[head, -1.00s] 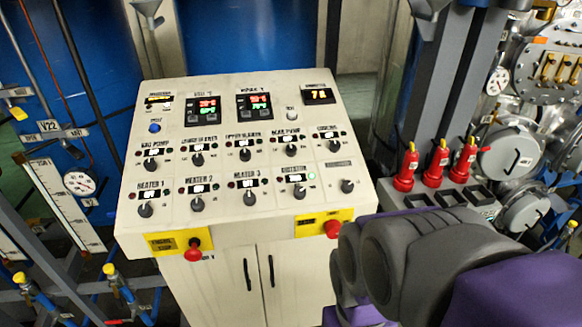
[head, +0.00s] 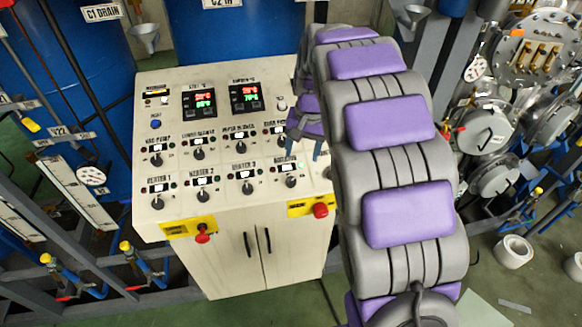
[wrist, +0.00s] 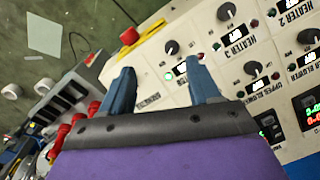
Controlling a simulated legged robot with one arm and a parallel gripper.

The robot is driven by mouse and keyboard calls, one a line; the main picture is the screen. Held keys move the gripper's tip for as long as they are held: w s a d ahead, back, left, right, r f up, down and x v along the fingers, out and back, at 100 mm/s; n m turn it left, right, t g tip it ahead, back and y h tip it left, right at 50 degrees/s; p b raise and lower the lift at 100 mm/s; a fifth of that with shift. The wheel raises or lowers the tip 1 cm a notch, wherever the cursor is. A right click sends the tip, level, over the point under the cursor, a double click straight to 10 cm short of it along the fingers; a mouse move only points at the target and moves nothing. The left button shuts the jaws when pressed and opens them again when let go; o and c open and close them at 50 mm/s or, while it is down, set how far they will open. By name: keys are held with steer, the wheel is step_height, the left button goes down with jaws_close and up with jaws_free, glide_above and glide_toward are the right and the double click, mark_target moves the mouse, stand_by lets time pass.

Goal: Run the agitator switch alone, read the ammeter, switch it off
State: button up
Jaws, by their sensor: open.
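The agitator knob (head: 291,181) is on the lower row of the cream control panel (head: 225,215), right of the heater 3 knob (head: 248,187). A green lamp (head: 300,165) beside its small display looks lit. In the wrist view the agitator knob (wrist: 171,47) lies just beyond my open, empty fingers. My gripper (wrist: 157,68) hangs over the panel's right side, apart from the knob; it also shows in the head view (head: 307,142). I cannot read the knob's angle.
Red push buttons on yellow plates stick out at the panel's front, at left (head: 202,238) and right (head: 320,210). Other knobs stand close by. Red-capped fittings (wrist: 65,130) lie past the panel's side. Pipes and valves (head: 490,130) stand at the right.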

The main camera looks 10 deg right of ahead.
steer(key=w+p, duration=0.1)
steer(key=w, duration=0.2)
steer(key=p, duration=0.3)
glide_toward(291, 181)
steer(key=f, duration=0.6)
steer(key=a+f, duration=0.1)
steer(key=f, duration=0.2)
steer(key=shift+w, duration=0.2)
steer(key=c, duration=1)
